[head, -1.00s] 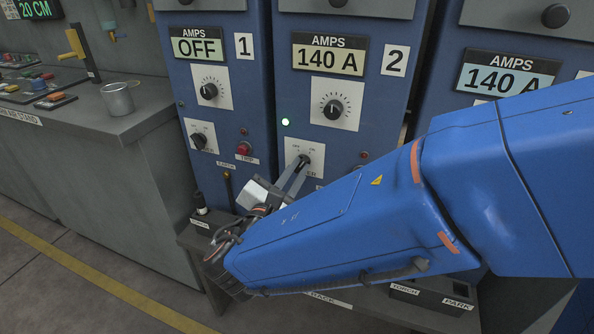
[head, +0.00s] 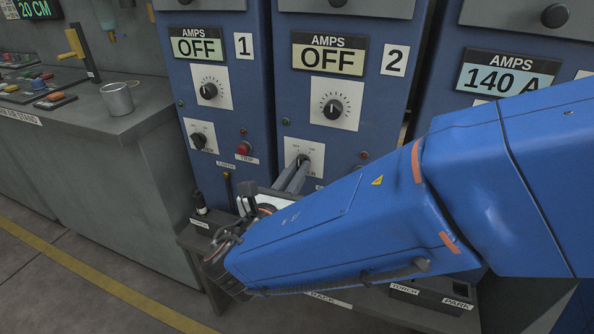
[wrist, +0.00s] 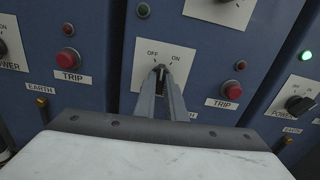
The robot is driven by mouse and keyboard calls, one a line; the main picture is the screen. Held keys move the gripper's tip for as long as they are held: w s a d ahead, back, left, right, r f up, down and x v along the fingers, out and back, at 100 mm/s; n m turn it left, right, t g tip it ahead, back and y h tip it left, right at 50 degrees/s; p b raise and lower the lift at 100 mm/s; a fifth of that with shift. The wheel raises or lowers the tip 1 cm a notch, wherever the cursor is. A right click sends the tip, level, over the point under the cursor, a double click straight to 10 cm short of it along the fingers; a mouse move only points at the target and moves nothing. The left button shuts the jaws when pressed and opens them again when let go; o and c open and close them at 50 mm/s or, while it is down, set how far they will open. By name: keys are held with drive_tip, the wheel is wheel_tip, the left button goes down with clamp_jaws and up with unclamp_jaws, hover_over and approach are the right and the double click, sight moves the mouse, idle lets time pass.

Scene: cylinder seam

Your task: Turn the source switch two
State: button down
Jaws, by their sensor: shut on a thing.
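Source two is the blue cabinet marked 2 (head: 394,61). Its amps display (head: 328,61) reads OFF, and the green lamp below its dial (head: 333,108) is dark. Its power switch (wrist: 159,70) sits on a white plate (wrist: 182,68) marked OFF and ON in the wrist view. My gripper (wrist: 161,76) is shut on this switch, with its fingers covering most of the knob. The knob's exact angle is hard to see. In the head view my gripper (head: 301,165) reaches the plate from the lower left.
Source one on the left shows OFF (head: 196,48); the source on the right shows 140 A (head: 505,80). Red trip buttons (wrist: 230,91) and (wrist: 67,59) sit close on both sides of the fingers. A shelf with torch and park labels (head: 434,297) lies below.

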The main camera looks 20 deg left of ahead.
drive_tip(key=n, duration=0.5)
drive_tip(key=shift+n, duration=0.3)
idle(0.4)
drive_tip(key=c, duration=1.8)
unclamp_jaws()
drive_tip(key=s, duration=0.5)
drive_tip(key=s+a, duration=0.1)
drive_tip(key=s, duration=1.1)
drive_tip(key=shift+s+a, duration=0.15)
drive_tip(key=shift+s, duration=0.05)
